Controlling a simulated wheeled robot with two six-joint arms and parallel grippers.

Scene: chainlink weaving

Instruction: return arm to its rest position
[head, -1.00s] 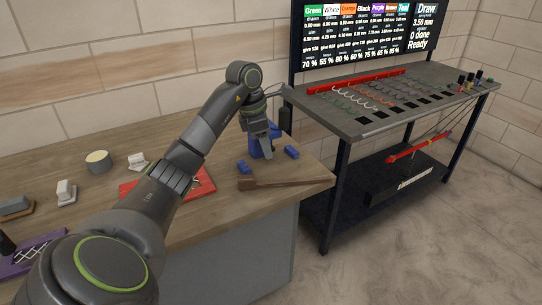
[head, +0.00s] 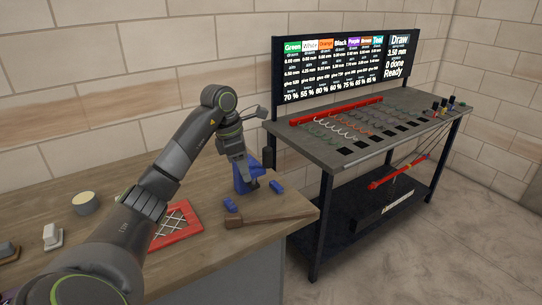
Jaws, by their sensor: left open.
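My left arm reaches in from the lower left over the wooden bench. My left gripper (head: 250,184) points down at the blue block-like fixture (head: 243,178) near the bench's right end. Its jaws are open, and I see nothing held between them. Whether the fingers touch the blue fixture cannot be told. My right gripper is not in view.
Small blue pieces (head: 277,187) and a wooden-handled tool (head: 272,218) lie near the bench edge. A red frame with mesh (head: 176,226) lies left of them. A dark rack table (head: 330,151) with coils and a screen (head: 345,67) stands behind right.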

